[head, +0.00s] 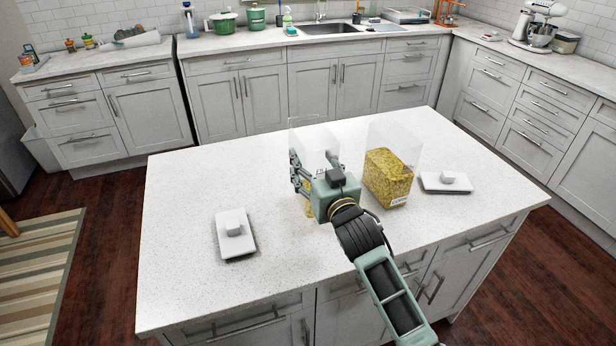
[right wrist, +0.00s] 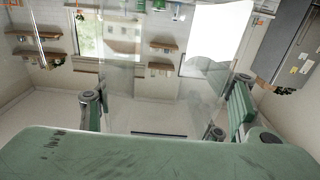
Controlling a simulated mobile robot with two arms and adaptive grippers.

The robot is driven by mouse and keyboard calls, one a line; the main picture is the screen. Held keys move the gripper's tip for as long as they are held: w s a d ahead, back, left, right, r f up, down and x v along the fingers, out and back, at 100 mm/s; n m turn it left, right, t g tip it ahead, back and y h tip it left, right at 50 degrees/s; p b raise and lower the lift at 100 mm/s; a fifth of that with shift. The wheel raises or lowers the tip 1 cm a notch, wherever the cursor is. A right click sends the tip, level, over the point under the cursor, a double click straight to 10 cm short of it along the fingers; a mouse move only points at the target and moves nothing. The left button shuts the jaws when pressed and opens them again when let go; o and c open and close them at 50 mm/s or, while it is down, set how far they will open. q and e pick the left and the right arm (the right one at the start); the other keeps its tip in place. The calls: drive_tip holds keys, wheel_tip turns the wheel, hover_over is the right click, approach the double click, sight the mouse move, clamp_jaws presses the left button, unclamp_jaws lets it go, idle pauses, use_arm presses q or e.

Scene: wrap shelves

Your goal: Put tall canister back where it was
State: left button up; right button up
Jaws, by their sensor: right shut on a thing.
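My right gripper (head: 314,168) is shut on a clear, tall canister (head: 312,137) above the left-middle of the island. The gripper hides much of the canister's lower part; some yellow shows low down, around the gripper. I cannot tell whether its base touches the countertop. In the right wrist view, the clear walls of the canister (right wrist: 165,85) stand between the two fingers (right wrist: 168,108). A second clear canister (head: 390,172), filled with yellow pasta and labelled, stands upright just right of my gripper. My left gripper is not in view.
A white lid with a knob (head: 235,235) lies on the island (head: 185,185) at left. Another white lid (head: 446,182) lies right of the pasta canister. The island's left and front areas are otherwise clear. Back counters hold green pots (head: 224,22) and a stand mixer (head: 541,25).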

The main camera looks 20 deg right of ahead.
drive_tip(key=f, duration=0.2)
drive_tip(key=a+f, duration=0.1)
drive_tip(key=f, duration=0.1)
drive_tip(key=shift+w+p, duration=0.3)
drive_tip(key=shift+p, duration=0.1)
drive_tip(key=shift+f, duration=0.3)
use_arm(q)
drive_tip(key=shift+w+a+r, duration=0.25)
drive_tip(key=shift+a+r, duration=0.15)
use_arm(e)
drive_tip(key=shift+f, duration=0.2)
drive_tip(key=o, duration=1.6)
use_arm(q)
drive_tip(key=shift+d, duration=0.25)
use_arm(e)
drive_tip(key=shift+o, duration=0.2)
